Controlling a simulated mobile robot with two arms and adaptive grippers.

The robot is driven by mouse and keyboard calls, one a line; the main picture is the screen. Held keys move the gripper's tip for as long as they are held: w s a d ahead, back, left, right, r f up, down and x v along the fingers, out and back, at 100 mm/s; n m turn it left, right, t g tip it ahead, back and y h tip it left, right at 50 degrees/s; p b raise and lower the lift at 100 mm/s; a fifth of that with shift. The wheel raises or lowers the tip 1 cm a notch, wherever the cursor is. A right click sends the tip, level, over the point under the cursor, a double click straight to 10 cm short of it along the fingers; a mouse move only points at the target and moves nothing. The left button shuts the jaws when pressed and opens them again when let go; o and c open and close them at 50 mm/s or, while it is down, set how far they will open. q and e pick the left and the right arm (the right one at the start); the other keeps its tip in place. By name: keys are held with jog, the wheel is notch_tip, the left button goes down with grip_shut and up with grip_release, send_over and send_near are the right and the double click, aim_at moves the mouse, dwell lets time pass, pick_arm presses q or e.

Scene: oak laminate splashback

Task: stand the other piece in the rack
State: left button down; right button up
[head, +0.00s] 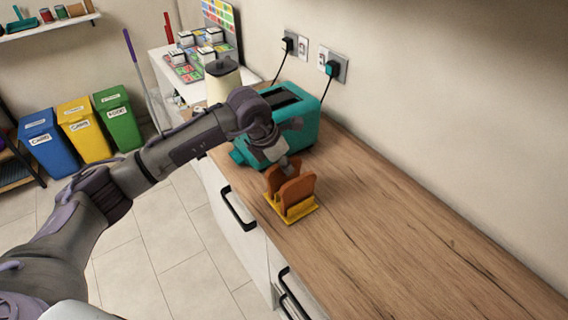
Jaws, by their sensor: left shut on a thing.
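A yellow rack (301,212) stands on the wooden counter near its front edge. Two brown pieces of toast are upright at it: a front piece (298,191) and a rear piece (274,178), partly hidden. My left gripper (288,166) reaches down from above the teal toaster's front and is shut on a piece of toast, apparently the rear one. The fingertips are small and partly hidden, and I cannot tell whether the rear piece's lower edge rests in the rack. My right gripper is not in view.
The teal toaster (298,115) stands just behind the rack, close to my arm. A cream canister (222,82) is farther back. Wall sockets with plugs (332,69) are above the counter. The counter to the right (400,235) is clear. Coloured bins (82,128) stand on the floor.

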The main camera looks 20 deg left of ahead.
pick_arm(q)
jog(key=c, duration=1.1)
grip_release()
jog(key=shift+r, duration=0.15)
jog(key=shift+r+p, duration=1.8)
jog(key=shift+r, duration=1.6)
